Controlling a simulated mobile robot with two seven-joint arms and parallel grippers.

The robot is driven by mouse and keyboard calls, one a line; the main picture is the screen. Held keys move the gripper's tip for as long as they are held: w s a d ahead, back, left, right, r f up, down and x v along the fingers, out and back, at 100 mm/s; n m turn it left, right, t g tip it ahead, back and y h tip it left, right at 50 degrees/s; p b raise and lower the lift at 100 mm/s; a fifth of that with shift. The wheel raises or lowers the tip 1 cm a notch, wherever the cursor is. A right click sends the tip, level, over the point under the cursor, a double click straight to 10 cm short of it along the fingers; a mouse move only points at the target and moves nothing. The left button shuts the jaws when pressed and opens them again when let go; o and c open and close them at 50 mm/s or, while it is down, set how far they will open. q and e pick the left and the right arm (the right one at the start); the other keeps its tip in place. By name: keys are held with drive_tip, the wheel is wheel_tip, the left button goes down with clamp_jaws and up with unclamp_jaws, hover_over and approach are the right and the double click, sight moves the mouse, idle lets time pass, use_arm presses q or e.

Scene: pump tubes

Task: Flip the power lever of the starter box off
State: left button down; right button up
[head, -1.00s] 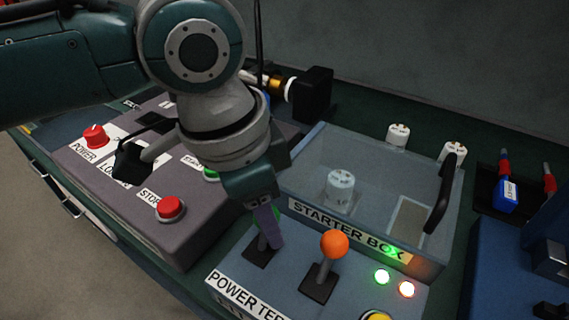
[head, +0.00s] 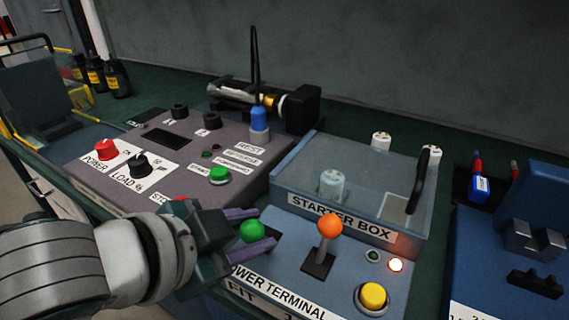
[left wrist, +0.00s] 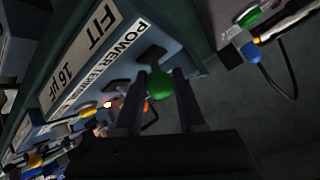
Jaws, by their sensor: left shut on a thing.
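The starter box (head: 345,285) is a blue-grey panel with a clear lid behind it. Its green-knobbed lever (head: 252,231) stands at the left, above the word POWER. My left gripper (head: 266,228) reaches in from the lower left, its purple fingers on either side of the green knob and shut on it. The left wrist view shows the green knob (left wrist: 160,86) between the fingers (left wrist: 161,76). The lever's base is largely hidden by the fingers. An orange-knobbed lever (head: 330,226) stands upright to the right. My right gripper is not in view.
A green indicator (head: 373,255) is dark and an orange-red one (head: 396,265) is lit. A yellow button (head: 373,296) sits at the front right. A grey control box (head: 190,150) is at the left and blue equipment (head: 500,270) at the right.

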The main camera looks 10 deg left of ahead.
use_arm(q)
drive_tip(key=shift+t, duration=0.3)
drive_tip(key=c, duration=0.5)
unclamp_jaws()
drive_tip(key=p+v, duration=0.2)
drive_tip(key=v, duration=0.8)
